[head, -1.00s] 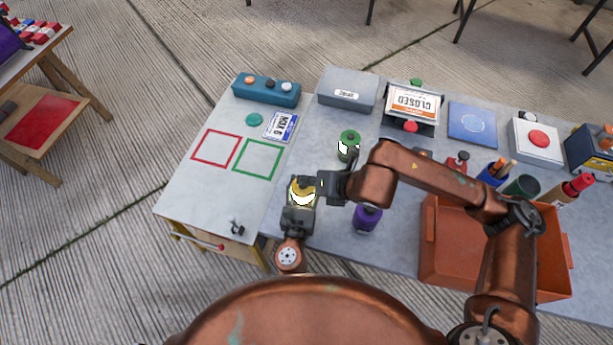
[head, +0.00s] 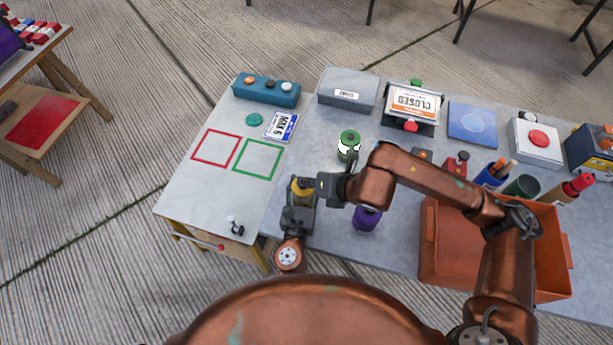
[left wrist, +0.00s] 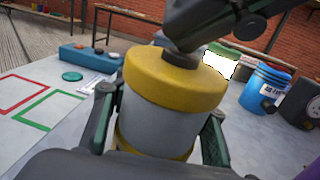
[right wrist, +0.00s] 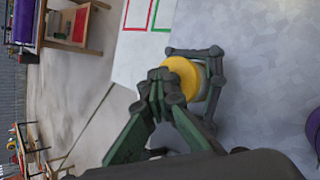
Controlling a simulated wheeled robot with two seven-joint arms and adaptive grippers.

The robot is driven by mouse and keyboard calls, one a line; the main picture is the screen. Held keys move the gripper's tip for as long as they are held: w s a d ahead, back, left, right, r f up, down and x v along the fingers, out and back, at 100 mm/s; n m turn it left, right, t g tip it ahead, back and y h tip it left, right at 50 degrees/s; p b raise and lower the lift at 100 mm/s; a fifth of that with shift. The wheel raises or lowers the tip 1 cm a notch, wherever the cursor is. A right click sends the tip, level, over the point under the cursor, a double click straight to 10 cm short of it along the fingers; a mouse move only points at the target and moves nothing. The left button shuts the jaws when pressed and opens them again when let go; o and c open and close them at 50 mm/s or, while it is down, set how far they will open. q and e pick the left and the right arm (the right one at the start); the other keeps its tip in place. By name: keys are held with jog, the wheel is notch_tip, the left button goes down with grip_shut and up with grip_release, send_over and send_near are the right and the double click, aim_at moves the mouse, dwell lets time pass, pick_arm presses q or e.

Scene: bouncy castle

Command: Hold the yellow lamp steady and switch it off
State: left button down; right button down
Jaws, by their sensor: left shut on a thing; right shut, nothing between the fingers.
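The yellow lamp (head: 301,185) stands upright on the grey table, with a yellow cap (left wrist: 175,80) and a dull grey, unlit body. My left gripper (left wrist: 158,140) is shut on its body, one finger on each side. My right gripper (head: 324,187) is shut and empty, its fingertips over the lamp's cap in the left wrist view. In the right wrist view the closed fingertips (right wrist: 160,88) overlap the edge of the yellow cap (right wrist: 183,70). The top of the cap is partly hidden by my right gripper, so I cannot tell whether they touch.
A green lamp (head: 349,147), glowing white, stands behind, and a purple lamp (head: 366,218) stands to the right. An orange bin (head: 450,250) is at the front right. A teal button box (head: 266,90) stands at the back left. The table with red and green squares (head: 258,160) is mostly clear.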

aim_at(301, 203)
jog(key=shift+r, duration=0.5)
jog(key=shift+r, duration=3)
pick_arm(q)
jog(key=c, duration=1)
grip_release()
jog(key=s, duration=0.4)
jog(key=s+a, duration=0.1)
jog(key=s, duration=0.3)
jog(key=s+a, duration=0.1)
jog(key=s, duration=0.3)
jog(key=shift+a, duration=0.1)
